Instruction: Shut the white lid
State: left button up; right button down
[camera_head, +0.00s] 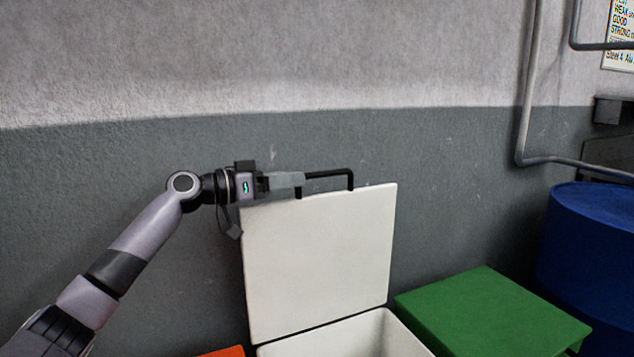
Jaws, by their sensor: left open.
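The white lid (318,262) stands upright, raised at the back of a white box (350,338) whose open top shows at the bottom of the view. A black bar handle (335,173) sits along the lid's top edge. My left gripper (295,181) is open at the lid's top edge, by the left part of the handle. I cannot tell whether its fingers touch the handle. My right gripper does not show.
A green box (490,312) stands right of the white box, with a blue drum (590,250) beyond it. An orange thing (225,352) shows at the bottom edge. A wall with grey pipes (527,100) is behind.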

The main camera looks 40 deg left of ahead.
aim_at(317, 175)
pick_arm(q)
jog(key=x, duration=0.2)
jog(key=p+x, duration=0.1)
jog(key=x, duration=0.2)
jog(key=shift+r, duration=0.2)
jog(key=shift+p+x, duration=0.4)
jog(key=shift+x, duration=0.45)
jog(key=shift+f, duration=0.1)
grip_shut()
